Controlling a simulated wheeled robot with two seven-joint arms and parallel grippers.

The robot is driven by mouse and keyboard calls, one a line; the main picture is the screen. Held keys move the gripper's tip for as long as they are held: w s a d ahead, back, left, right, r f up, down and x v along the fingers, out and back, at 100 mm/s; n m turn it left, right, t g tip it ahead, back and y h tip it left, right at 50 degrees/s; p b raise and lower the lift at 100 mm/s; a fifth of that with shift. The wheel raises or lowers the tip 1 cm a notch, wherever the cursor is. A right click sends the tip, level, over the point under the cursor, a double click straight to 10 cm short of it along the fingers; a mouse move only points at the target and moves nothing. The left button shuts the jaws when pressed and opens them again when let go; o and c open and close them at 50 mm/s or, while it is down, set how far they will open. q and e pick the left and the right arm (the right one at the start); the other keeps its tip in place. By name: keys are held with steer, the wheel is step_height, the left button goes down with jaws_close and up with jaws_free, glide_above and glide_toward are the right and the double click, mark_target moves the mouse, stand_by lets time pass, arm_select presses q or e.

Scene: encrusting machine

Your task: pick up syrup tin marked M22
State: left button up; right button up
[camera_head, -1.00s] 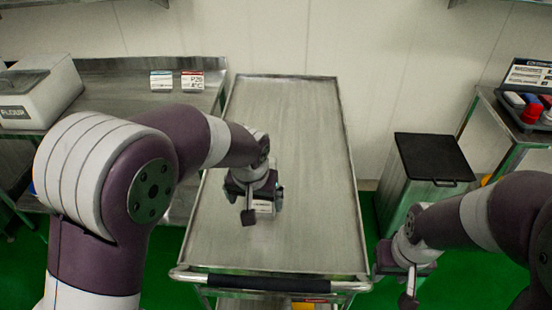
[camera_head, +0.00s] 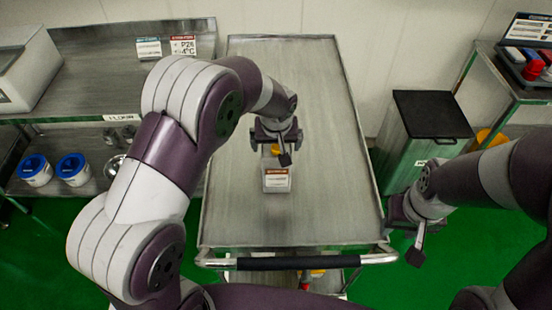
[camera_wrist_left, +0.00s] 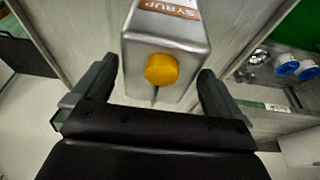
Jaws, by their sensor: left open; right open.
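A grey metal tin (camera_head: 277,181) with a white label stands on the steel cart top (camera_head: 235,215). In the left wrist view the tin (camera_wrist_left: 190,52) shows a yellow cap and an orange label strip reading SYRUP; I cannot read an M22 mark. My left gripper (camera_head: 277,138) is open and empty over the cart, at the tin's far, capped side. In the wrist view the fingers of my left gripper (camera_wrist_left: 157,72) lie either side of the cap, apart from the tin. My right gripper (camera_head: 412,218) is open and empty, right of the cart.
The cart has raised edges and a dark front handle (camera_head: 290,263); its top is otherwise clear. A steel shelf (camera_head: 100,75) with blue-rimmed tubs (camera_head: 72,168) stands left. A black-lidded bin (camera_head: 432,115) and a side table with a tool case (camera_head: 525,55) stand right.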

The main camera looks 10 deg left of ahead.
arm_select(q)
steer(key=x, duration=0.3)
steer(key=shift+w+f, duration=0.3)
steer(key=shift+s+r, duration=0.1)
steer(key=c, duration=1.4)
steer(key=shift+w+r, duration=0.1)
steer(key=shift+w, duration=0.1)
steer(key=c, duration=0.4)
steer(key=shift+c, duration=0.2)
